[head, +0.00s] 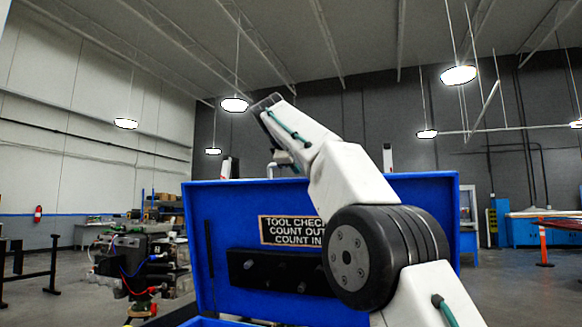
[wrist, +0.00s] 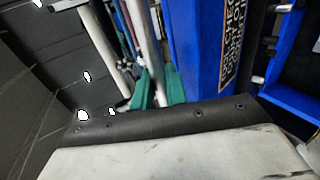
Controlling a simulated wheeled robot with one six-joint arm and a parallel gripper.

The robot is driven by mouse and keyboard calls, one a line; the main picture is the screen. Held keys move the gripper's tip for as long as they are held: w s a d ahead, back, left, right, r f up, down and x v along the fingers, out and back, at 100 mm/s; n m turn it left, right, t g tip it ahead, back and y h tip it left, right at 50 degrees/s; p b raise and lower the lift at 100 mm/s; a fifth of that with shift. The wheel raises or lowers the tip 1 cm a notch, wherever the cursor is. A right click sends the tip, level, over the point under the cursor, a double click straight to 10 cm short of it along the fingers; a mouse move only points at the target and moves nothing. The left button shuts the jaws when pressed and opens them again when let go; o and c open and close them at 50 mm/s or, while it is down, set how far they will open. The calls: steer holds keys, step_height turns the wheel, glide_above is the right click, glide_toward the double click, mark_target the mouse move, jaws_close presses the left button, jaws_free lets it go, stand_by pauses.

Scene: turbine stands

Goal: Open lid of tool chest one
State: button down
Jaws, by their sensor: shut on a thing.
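The blue lid (head: 225,215) of the tool chest stands raised, its inner face with a "TOOL CHECK COUNT OUT COUNT IN" label toward the head camera. Its blue side also shows in the wrist view (wrist: 195,60). My gripper (wrist: 158,88) has green fingers shut around a pale metal bar (wrist: 144,40) beside the lid, which looks like the lid's handle. In the head view my arm reaches over the lid's top edge, and the fingertips are hidden behind the lid. Only a sliver of the chest body (head: 215,322) shows at the bottom.
A cluttered machine (head: 145,260) with cables and red fittings stands left of the lid. A dark stand (head: 30,265) is at the far left. Open floor lies on both sides.

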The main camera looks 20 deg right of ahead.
steer(key=shift+w+d, duration=0.1)
steer(key=shift+w, duration=0.15)
steer(key=shift+f, duration=0.1)
steer(key=c, duration=1.5)
jaws_free()
steer(key=v, duration=0.7)
steer(key=shift+s+a, duration=0.2)
steer(key=shift+s, duration=0.05)
